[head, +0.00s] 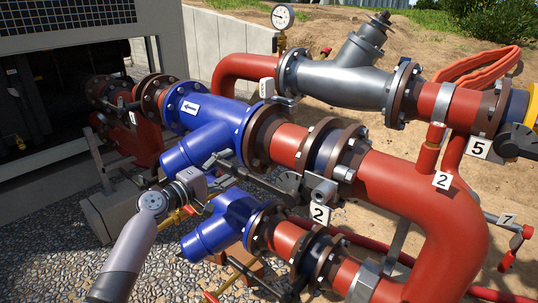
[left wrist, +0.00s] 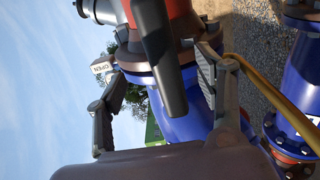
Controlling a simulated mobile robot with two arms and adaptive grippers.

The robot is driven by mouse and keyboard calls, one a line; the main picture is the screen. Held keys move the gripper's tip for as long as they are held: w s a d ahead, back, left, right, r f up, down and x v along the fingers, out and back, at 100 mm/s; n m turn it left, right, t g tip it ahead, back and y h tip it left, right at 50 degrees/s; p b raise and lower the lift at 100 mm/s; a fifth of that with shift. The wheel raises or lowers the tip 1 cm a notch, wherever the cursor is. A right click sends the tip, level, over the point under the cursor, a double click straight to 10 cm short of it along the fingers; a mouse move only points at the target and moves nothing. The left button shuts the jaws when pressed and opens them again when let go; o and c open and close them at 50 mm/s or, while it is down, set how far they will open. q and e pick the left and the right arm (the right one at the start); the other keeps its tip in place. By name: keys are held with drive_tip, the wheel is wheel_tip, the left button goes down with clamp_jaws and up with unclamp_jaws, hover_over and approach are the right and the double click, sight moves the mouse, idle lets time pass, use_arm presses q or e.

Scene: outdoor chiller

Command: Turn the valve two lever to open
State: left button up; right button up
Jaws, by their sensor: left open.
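In the left wrist view the dark lever (left wrist: 160,60) points towards the camera between the two fingers of my left gripper (left wrist: 160,98). The fingers are spread, one on each side, with gaps showing. A white tag reading OPEN (left wrist: 103,68) is by the left finger. Exact contact is hard to tell. My right gripper is not in view.
Blue pipe fittings (head: 215,130) lie around my left gripper, with another blue fitting (head: 222,225) below. A large red pipe (head: 425,210) bends at the right. A grey strainer (head: 340,80) and pressure gauge (head: 282,17) are behind.

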use_arm(q)
drive_tip(key=shift+a, duration=0.1)
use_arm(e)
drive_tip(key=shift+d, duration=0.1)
use_arm(q)
drive_tip(key=shift+s+a+p, duration=0.25)
drive_tip(key=shift+s+p, duration=0.05)
drive_tip(key=p+v, duration=0.1)
drive_tip(key=v, duration=0.5)
drive_tip(key=shift+p, duration=0.3)
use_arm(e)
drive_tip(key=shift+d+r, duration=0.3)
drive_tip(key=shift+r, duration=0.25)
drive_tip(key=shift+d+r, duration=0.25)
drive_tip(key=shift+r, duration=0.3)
